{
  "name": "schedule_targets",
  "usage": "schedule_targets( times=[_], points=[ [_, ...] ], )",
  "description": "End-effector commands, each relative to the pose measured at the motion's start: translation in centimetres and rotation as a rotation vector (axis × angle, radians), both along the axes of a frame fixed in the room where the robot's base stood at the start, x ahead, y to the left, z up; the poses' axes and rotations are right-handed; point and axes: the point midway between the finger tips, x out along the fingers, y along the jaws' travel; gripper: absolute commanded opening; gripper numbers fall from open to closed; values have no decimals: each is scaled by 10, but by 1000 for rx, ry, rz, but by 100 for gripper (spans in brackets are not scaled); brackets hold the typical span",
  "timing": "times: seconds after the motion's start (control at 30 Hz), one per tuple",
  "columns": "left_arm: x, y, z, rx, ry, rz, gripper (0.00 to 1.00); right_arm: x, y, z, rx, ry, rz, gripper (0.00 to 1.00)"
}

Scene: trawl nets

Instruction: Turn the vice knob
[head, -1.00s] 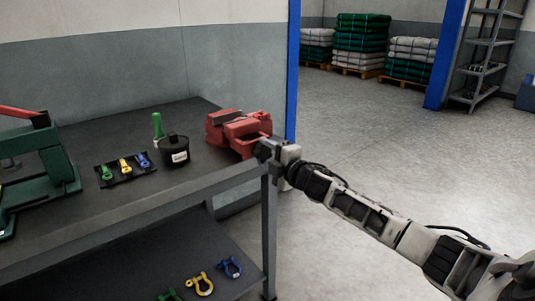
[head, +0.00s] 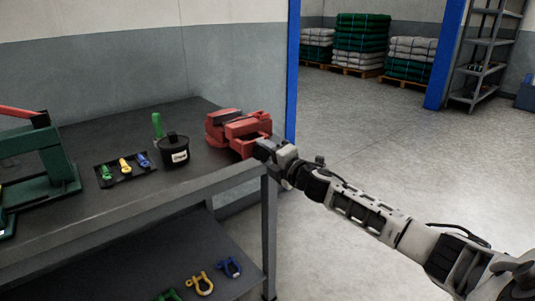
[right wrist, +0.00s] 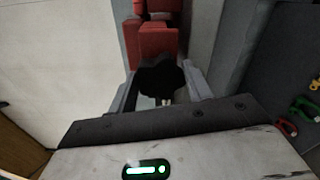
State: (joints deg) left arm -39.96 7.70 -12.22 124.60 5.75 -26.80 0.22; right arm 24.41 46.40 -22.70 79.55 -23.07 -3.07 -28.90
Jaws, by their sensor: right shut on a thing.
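The red vice (head: 238,130) sits at the right end of the dark workbench in the head view. It also shows at the top of the right wrist view (right wrist: 158,40). The vice knob (right wrist: 160,78), dark with a lobed edge, is at its near end. My right gripper (right wrist: 160,88) is shut on the knob, one finger on each side of it. In the head view my right gripper (head: 262,150) hides the knob. My left gripper does not show.
On the workbench (head: 120,222) stand a black pot (head: 174,151), a green bottle (head: 157,126), a tray with small shackles (head: 126,178) and a green press (head: 62,172). Coloured shackles (head: 200,284) lie on the lower shelf. The floor right of the bench is open.

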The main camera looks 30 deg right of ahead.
Motion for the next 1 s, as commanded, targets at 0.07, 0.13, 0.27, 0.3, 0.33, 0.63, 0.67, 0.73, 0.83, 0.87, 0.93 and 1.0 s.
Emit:
schedule_targets(
  times=[0.07,0.13,0.27,0.3,0.33,0.63,0.67,0.73,0.83,0.87,0.93,1.0],
  points=[
    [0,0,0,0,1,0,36,2,-2,8,2,-14,-6,27],
    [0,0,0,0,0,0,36,2,-2,8,3,-14,-7,56],
    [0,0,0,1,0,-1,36,2,-2,8,3,-13,-6,72],
    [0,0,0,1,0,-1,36,2,-2,7,3,-12,-6,72],
    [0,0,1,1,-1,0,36,2,-2,7,3,-11,-6,72],
    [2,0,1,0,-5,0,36,-8,-3,2,2,-5,-5,72],
    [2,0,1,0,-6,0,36,-12,-3,2,2,-5,-4,72],
    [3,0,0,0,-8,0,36,-22,-3,2,1,-3,-2,72],
    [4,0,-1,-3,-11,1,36,-39,-4,0,2,-2,-2,72],
    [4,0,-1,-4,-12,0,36,-45,-4,0,1,-1,-2,72],
    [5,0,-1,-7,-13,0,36,-58,-4,0,1,-2,-1,72],
    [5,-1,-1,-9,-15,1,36,-70,-6,0,2,-2,-1,72]
  ],
)
